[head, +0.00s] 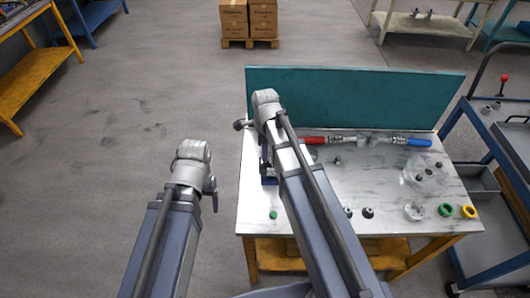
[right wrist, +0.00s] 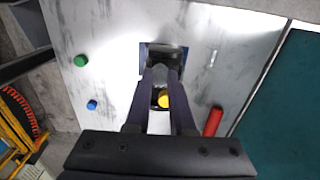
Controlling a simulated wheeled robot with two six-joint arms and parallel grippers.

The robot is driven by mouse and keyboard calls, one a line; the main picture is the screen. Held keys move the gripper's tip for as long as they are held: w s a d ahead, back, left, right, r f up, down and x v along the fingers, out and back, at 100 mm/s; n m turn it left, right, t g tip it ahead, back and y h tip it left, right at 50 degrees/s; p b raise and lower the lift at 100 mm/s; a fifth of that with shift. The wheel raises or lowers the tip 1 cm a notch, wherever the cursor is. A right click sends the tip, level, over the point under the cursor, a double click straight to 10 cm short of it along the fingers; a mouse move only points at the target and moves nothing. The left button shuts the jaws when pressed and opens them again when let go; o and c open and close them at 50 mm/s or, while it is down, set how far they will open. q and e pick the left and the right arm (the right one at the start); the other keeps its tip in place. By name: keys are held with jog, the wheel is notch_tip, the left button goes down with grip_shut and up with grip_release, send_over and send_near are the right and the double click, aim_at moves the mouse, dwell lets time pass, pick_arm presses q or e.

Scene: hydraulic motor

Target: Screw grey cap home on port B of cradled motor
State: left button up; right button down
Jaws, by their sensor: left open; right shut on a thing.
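My right gripper (right wrist: 161,72) points down at the table and is shut on a small grey round piece (right wrist: 160,76), which looks like the grey cap. It is over the dark cradle (right wrist: 176,48), whose blue edge (head: 269,181) shows beside my right arm in the head view. The fingers and arm hide most of the motor, so I cannot tell port B or whether the cap touches it. A yellow round part (right wrist: 164,101) shows between the fingers. My left gripper (head: 211,190) is open and empty, off the table's left side.
A green cap (head: 273,214) and a blue cap (right wrist: 91,104) lie near the cradle. A red-handled tool (head: 315,140) lies at the back. Several rings and caps, including a yellow ring (head: 469,211), are at the front right. A teal panel (head: 355,95) closes the back edge.

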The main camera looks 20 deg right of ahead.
jog(key=shift+f+b, duration=0.35)
jog(key=shift+b, duration=0.05)
dwell(0.8)
jog(key=shift+m, duration=0.9)
jog(key=c, duration=0.9)
grip_release()
jog(key=shift+r, duration=0.1)
jog(key=shift+r+p, duration=0.35)
jog(key=shift+p, duration=0.1)
jog(key=n, duration=0.4)
jog(key=shift+n, duration=0.3)
jog(key=n, duration=0.5)
jog(key=shift+n, duration=0.3)
